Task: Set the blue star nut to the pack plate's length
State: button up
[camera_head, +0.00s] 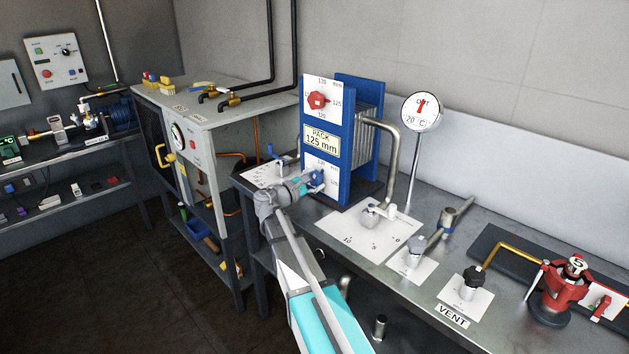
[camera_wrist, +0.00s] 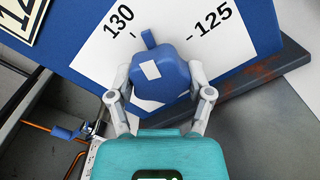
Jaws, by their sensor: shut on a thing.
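The blue star nut (camera_wrist: 163,75) sits on a white dial card (camera_wrist: 95,50), low on the blue plate pack (camera_head: 346,150). In the wrist view its blue pointer tab (camera_wrist: 148,38) is between the 130 and 125 marks, nearer 130. My gripper (camera_wrist: 163,88) is shut on the nut, one finger on each side. In the head view the nut (camera_head: 318,177) is partly hidden by my gripper (camera_head: 314,182). The pack plate (camera_head: 321,140) above reads "PACK 125 mm". A red star nut (camera_head: 317,100) is on the upper dial card (camera_head: 322,86).
A curved metal pipe (camera_head: 391,150) and a round gauge (camera_head: 421,112) stand right of the pack. Valves with white cards and a red device (camera_head: 560,290) are along the bench (camera_head: 420,300). A grey cabinet (camera_head: 200,110) stands at left. The floor there is open.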

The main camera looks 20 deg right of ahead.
jog(key=m, duration=1.3)
jog(key=shift+m, duration=0.3)
dwell(0.3)
jog(key=o, duration=1.1)
jog(key=shift+o, duration=0.2)
jog(key=shift+a, duration=0.1)
jog(key=shift+v, duration=5.85)
jog(key=shift+s, duration=0.15)
